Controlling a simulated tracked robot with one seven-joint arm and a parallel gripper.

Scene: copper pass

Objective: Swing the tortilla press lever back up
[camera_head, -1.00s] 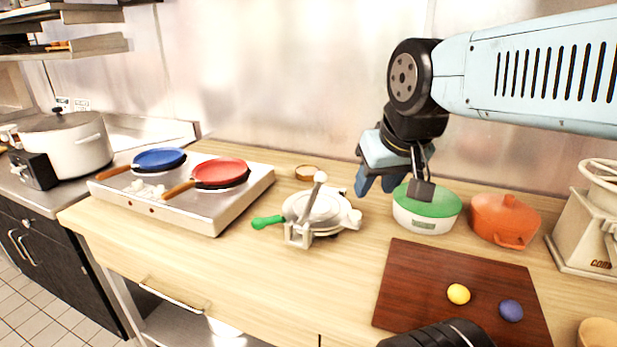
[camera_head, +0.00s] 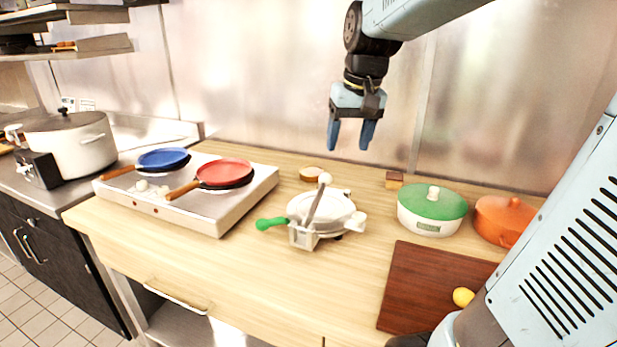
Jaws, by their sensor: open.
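The tortilla press (camera_head: 325,212) is a pale metal press on the wooden counter, right of the griddle. Its plates look closed. A metal lever (camera_head: 314,205) with a pale knob at its upper end leans across the top of the press.
A hot plate (camera_head: 225,215) with a blue pan (camera_head: 162,158) and a red pan (camera_head: 224,172) stands left of the press. A green-lidded pot (camera_head: 432,208), an orange pot (camera_head: 503,220) and a cutting board (camera_head: 415,290) lie to the right. Counter in front of the press is clear.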

